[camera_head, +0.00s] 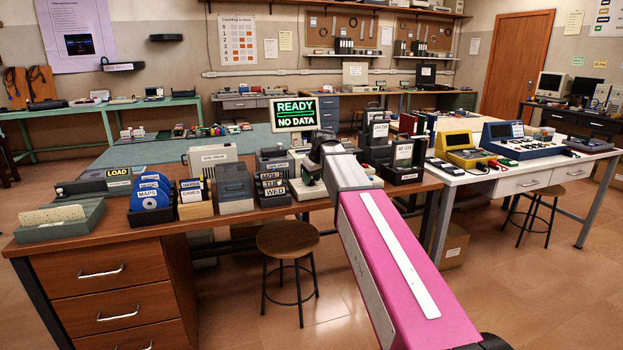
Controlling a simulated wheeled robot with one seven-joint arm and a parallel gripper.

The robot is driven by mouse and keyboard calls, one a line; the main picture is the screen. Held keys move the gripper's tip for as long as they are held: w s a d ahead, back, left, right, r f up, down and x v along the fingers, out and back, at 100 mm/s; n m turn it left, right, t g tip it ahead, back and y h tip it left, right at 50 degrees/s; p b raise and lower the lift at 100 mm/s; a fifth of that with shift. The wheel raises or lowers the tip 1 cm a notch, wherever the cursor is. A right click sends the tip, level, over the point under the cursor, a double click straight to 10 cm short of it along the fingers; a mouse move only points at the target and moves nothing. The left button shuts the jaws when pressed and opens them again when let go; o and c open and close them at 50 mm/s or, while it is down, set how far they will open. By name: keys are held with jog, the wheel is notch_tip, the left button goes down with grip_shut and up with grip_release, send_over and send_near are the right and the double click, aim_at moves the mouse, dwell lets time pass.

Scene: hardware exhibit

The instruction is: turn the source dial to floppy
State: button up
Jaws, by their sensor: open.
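A small screen (294,114) on the wooden desk (120,232) reads "READY" and "NO DATA" in green. A pale unit (368,183) sits on the desk below it, largely covered by my arm. I cannot make out the source dial or its floppy mark; my arm may hide them.
Left of my gripper stand a "LOAD" unit (118,177), blue discs (151,193) and several cartridge boxes (235,187). A stool (287,240) is before the desk. A white table (520,178) holds coloured consoles.

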grip_shut()
jog(key=shift+n, duration=0.4)
jog(key=n+g+y, duration=0.1)
jog(key=n, duration=0.2)
jog(key=shift+w+n, duration=0.15)
jog(key=shift+n, duration=0.15)
jog(key=shift+d+n+g+y, duration=0.1)
jog(key=shift+n+g+y, duration=0.2)
jog(key=shift+n+g, duration=0.85)
jog(key=shift+f+n+t, duration=0.1)
jog(key=shift+n+t, duration=0.25)
jog(key=shift+n, duration=0.3)
jog(key=shift+c, duration=0.2)
grip_release()
jog(key=shift+o, duration=0.2)
